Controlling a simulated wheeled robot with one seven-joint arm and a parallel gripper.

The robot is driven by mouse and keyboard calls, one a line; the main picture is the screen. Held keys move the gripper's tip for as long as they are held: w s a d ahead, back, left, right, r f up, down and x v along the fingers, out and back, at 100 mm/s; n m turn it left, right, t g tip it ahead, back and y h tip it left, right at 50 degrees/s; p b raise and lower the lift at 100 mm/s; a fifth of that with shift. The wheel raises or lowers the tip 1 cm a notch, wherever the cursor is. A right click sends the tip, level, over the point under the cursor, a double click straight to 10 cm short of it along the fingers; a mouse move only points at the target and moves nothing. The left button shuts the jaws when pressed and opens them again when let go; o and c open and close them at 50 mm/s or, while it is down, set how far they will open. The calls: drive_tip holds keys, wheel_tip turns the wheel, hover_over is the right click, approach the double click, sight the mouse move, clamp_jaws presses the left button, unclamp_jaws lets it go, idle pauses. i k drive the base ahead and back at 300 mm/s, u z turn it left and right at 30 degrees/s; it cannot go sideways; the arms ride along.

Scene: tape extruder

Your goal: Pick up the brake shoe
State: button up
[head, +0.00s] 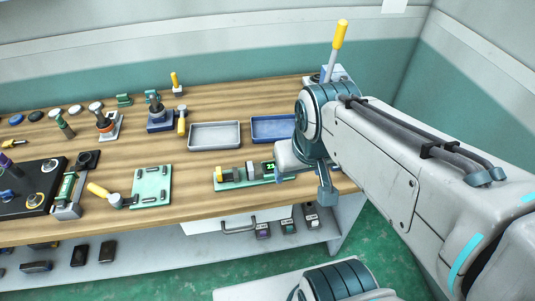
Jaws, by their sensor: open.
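My gripper (306,172) hangs at the end of my arm over the front right part of the workbench (200,213). It is open and seen partly from behind, so the space between its fingers is largely hidden. Close at its left is a green-based device (232,184) with a yellow part, grey blocks and a small lit display; its right end is covered by my gripper. I cannot tell for sure which piece is the brake shoe; it may be small or hidden behind my gripper.
A grey tray (214,147) and a blue tray (272,138) stand behind the device. A green plate (151,201), a yellow-handled tool (98,190) and a black board (22,210) lie to the left. Bare wood lies between them. A yellow-handled tool (339,36) stands upright behind my wrist.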

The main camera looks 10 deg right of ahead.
sight(250, 171)
drive_tip(key=k, duration=0.5)
drive_tip(key=u, duration=1.45)
drive_tip(key=i, duration=1.1)
drive_tip(key=z, duration=2.65)
